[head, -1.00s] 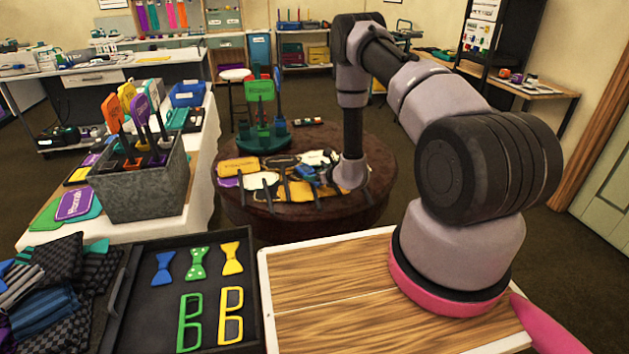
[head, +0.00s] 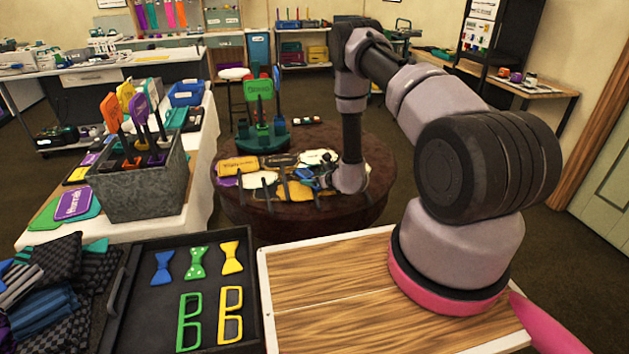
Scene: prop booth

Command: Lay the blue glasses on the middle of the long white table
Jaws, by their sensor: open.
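I cannot pick out blue glasses for certain. A small blue shape (head: 306,174) shows beside my gripper (head: 320,182), among the signs on the round brown table; I cannot tell whether it is the glasses. My gripper is low over that table, open, its fingers small and partly hidden by the wrist. A long table with a white cloth (head: 201,190) stands on the left, its top largely covered with props. Another long, white-topped table (head: 95,72) stands farther back.
Several paddle signs lie on the round table (head: 350,212), with a green sign stand (head: 263,135) at its back. A metal bin (head: 143,187) stands on the cloth-covered table. A black tray (head: 217,285) holds bow ties, green glasses (head: 189,322) and yellow glasses (head: 230,315). Dark floor separates the tables.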

